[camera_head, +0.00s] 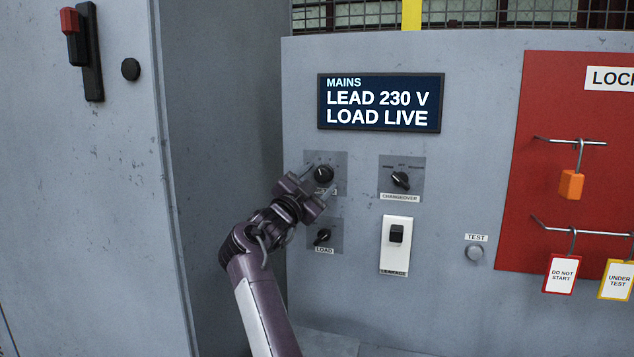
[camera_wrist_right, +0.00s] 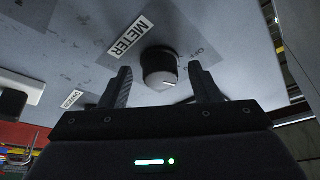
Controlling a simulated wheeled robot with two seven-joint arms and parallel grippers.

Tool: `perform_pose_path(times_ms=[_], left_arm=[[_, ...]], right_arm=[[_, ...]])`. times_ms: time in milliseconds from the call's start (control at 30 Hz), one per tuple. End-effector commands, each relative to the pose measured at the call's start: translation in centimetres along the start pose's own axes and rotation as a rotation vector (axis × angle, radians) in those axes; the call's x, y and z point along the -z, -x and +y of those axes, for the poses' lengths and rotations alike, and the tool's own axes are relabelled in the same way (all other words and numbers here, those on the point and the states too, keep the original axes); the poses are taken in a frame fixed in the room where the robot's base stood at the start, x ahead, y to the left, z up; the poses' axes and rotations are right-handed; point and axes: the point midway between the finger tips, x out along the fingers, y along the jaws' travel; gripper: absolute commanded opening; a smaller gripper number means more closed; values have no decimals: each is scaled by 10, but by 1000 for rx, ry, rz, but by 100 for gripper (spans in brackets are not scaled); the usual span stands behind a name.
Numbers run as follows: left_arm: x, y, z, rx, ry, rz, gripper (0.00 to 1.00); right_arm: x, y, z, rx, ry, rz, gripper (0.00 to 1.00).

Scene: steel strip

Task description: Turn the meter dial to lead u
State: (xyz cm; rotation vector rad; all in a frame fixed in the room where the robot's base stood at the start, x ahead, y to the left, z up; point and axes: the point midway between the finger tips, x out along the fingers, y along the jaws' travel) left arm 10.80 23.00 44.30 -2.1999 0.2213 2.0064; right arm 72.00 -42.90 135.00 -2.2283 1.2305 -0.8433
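The meter dial (camera_head: 324,174) is a round black knob on a grey plate, on the upper left of the panel's controls. In the right wrist view the dial (camera_wrist_right: 160,70) sits below its METER label (camera_wrist_right: 129,38), with a pale pointer line on its face. Lettering that seems to read OFF is near the right finger. My right gripper (camera_wrist_right: 160,84) is open, one finger on each side of the dial, with visible gaps. In the head view my right gripper (camera_head: 312,190) partly covers the dial's plate and label. My left gripper is not in view.
A display (camera_head: 381,102) reads MAINS, LEAD 230 V, LOAD LIVE. The changeover knob (camera_head: 400,180), load knob (camera_head: 322,236), white rocker switch (camera_head: 396,245) and test button (camera_head: 474,253) are nearby. A red lockout board (camera_head: 540,100) with tags is at right. A grey cabinet (camera_head: 110,200) stands left.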

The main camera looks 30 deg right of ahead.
Motion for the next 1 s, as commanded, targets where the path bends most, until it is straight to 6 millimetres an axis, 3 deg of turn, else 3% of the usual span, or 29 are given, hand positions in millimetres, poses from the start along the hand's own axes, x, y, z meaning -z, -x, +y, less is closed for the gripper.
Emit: perform_pose_path(times_ms=[267, 700, 1000], left_arm=[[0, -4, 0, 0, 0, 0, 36], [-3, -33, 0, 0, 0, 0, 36], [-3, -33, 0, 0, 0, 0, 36]], right_arm=[[-2, 7, 0, 2, 0, 0, 56], [-2, 72, 1, 1, -1, 0, 56], [0, 78, 0, 0, 0, 0, 56]])
